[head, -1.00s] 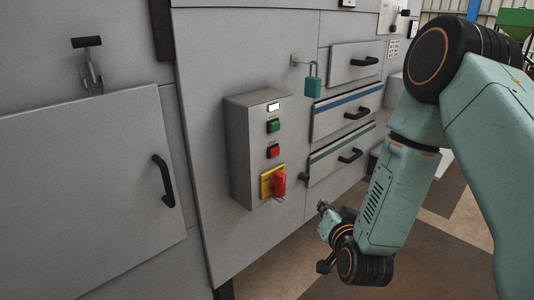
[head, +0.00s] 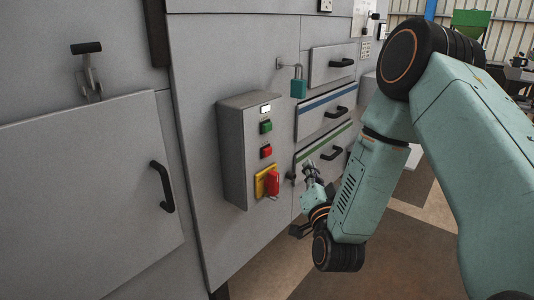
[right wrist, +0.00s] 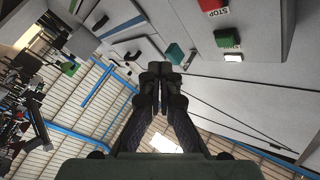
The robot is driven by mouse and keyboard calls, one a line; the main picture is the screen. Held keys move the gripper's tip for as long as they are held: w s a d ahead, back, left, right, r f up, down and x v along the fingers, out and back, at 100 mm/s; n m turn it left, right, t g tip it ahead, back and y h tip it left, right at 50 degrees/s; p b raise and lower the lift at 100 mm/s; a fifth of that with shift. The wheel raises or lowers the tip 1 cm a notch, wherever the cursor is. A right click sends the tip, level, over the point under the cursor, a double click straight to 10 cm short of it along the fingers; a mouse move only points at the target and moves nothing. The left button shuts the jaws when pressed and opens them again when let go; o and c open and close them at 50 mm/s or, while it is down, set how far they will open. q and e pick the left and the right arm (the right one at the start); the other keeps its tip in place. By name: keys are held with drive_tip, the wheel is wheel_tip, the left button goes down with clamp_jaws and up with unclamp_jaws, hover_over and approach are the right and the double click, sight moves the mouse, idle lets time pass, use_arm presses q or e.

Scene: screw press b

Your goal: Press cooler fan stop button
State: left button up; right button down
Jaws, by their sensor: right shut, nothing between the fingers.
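A grey control box (head: 236,150) on the cabinet front carries a red button (head: 266,151), with a green button (head: 265,127) above it. In the right wrist view the red button (right wrist: 212,7) is at the top edge with a STOP label beside it, and the green button (right wrist: 226,38) is near it. My right gripper (head: 311,168) is right of the box, a little lower than the red button and apart from it. Its fingers are shut and empty, and they show together in the right wrist view (right wrist: 160,72). My left gripper is out of view.
A red rotary switch (head: 272,183) on a yellow plate sits below the red button. A teal padlock (head: 298,85) hangs right of the box. Drawers with black handles (head: 331,153) lie behind my right gripper. Open floor (head: 270,262) lies below.

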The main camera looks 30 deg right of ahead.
sight(268, 152)
drive_tip(key=w+a+b, duration=0.3)
drive_tip(key=w, duration=0.5)
drive_tip(key=shift+w+a, duration=0.15)
drive_tip(key=shift+a, duration=0.2)
drive_tip(key=shift+r, duration=0.1)
drive_tip(key=shift+d, duration=0.1)
idle(0.3)
drive_tip(key=shift+w, duration=0.1)
idle(0.9)
drive_tip(key=shift+w+a+b, duration=0.25)
drive_tip(key=shift+w+b, duration=0.05)
